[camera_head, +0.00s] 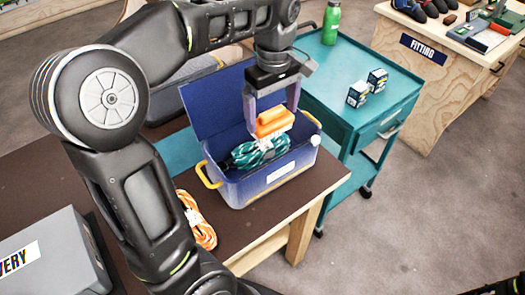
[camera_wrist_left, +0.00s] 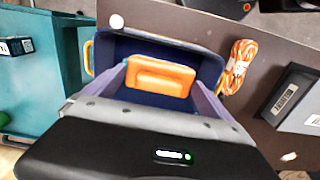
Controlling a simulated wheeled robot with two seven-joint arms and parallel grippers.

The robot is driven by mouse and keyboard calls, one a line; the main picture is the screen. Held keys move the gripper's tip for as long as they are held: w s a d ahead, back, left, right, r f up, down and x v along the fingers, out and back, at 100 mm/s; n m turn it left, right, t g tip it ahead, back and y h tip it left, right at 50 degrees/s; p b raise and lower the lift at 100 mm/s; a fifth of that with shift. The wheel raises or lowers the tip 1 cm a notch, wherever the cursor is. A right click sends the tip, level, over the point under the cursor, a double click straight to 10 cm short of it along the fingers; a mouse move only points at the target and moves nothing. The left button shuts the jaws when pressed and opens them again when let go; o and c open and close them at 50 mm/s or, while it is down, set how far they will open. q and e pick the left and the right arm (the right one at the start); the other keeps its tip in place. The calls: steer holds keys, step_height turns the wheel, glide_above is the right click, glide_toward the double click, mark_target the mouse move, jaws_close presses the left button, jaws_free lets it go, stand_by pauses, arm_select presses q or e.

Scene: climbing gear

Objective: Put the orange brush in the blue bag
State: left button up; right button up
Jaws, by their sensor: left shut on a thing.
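The orange brush (camera_head: 272,121) is held between the fingers of my left gripper (camera_head: 276,112), above the open blue bag (camera_head: 262,187). The brush also shows in the left wrist view (camera_wrist_left: 160,77), with a finger at each end and the bag's dark interior (camera_wrist_left: 150,50) around it. The bag stands on the brown table with its lid up at the back. A teal rope coil (camera_head: 258,152) lies inside the bag, below the brush. The brush's underside is partly hidden in the wrist view. My right gripper is not in view.
An orange rope coil (camera_head: 197,220) lies on the table left of the bag. A grey box (camera_head: 45,262) sits at the lower left. A teal cart (camera_head: 345,65) to the right carries a green bottle (camera_head: 331,22) and two small boxes (camera_head: 358,94).

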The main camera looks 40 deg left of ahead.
arm_select(q)
steer(key=shift+w+a, duration=0.1)
steer(key=shift+w, duration=0.05)
steer(key=shift+s+d+r, duration=0.15)
steer(key=shift+s+d, duration=0.1)
steer(key=shift+s, duration=0.05)
steer(key=shift+a+f, duration=0.1)
steer(key=shift+f, duration=0.15)
step_height(320, 180, down, 14)
steer(key=p, duration=0.1)
steer(key=shift+r, duration=0.1)
steer(key=shift+f, duration=1.9)
